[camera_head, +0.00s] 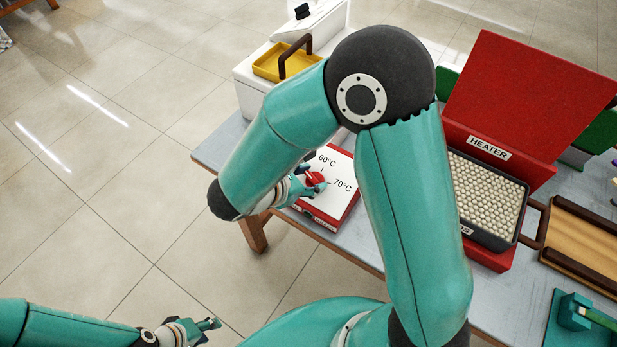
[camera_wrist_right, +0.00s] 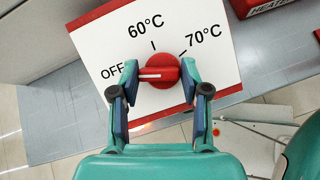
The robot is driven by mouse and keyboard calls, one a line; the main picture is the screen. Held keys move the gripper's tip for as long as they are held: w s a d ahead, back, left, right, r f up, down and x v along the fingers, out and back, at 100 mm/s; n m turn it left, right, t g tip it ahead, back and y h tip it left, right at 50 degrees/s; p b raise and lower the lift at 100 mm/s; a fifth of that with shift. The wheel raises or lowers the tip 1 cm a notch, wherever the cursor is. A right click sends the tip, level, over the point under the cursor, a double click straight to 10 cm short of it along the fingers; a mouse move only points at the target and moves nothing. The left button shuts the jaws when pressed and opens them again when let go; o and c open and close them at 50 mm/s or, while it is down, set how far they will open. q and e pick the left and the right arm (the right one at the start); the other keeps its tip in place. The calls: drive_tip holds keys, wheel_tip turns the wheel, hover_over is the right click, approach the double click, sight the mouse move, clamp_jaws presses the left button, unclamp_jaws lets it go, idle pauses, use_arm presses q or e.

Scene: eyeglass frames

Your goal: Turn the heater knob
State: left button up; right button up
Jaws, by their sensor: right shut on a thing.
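The red heater knob (camera_wrist_right: 157,74) sits on a white panel (camera_wrist_right: 86,30) marked OFF, 60°C and 70°C. Its bar lies about level in the right wrist view, with the white mark on its left half, towards OFF.
The red heater (camera_head: 488,148) stands right of the box with its lid open and a pan of beads inside. A wooden tray (camera_head: 582,249) lies at the right. A white unit with a yellow tray (camera_head: 271,69) stands behind my right arm.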

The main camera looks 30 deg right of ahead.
drive_tip(key=shift+f, duration=0.1)
drive_tip(key=o, duration=1.1)
drive_tip(key=v, duration=1.2)
